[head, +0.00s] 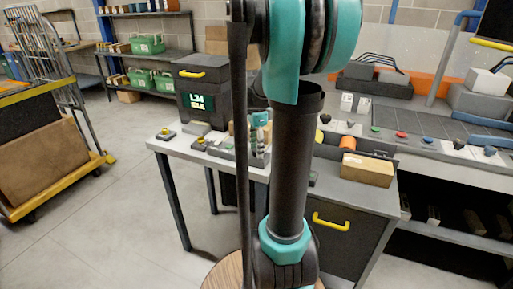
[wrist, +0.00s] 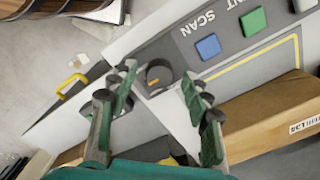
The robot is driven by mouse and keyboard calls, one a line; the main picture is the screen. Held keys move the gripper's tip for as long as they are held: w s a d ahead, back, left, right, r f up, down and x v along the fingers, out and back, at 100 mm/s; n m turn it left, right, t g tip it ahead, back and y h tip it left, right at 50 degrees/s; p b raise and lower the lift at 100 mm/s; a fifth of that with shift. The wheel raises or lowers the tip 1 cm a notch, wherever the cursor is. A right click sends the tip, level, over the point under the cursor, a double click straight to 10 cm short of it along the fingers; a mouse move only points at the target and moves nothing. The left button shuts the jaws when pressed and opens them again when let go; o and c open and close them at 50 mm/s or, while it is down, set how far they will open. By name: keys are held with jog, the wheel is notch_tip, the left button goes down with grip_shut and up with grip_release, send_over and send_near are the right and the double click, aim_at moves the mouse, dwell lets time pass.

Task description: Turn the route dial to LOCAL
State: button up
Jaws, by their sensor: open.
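In the wrist view, a dark round knob (wrist: 159,75) with a small orange mark sits on a grey panel. It looks like a dial, but no route or LOCAL lettering is readable near it. My gripper (wrist: 158,82) is open, its two dark green fingers spread on either side of the knob in the picture. I cannot tell whether they are level with it or above it. No contact is visible. In the head view my arm blocks the middle, and I cannot make out the gripper or this knob.
A blue button (wrist: 208,47) and a green button (wrist: 253,21) lie beside the word SCAN. A cardboard box (wrist: 268,108) is close to the right finger; one also lies on the cabinet (head: 366,169). A small table (head: 175,147) holds several items.

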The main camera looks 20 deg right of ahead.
jog(key=shift+f, duration=0.1)
jog(key=shift+c, duration=0.4)
grip_shut()
jog(key=shift+n, duration=0.4)
jog(key=n, duration=0.3)
jog(key=shift+n, duration=0.3)
jog(key=n, duration=0.4)
jog(key=shift+n, duration=0.3)
jog(key=n, duration=0.4)
jog(key=shift+n, duration=0.3)
jog(key=n, duration=0.4)
jog(key=shift+n, duration=0.3)
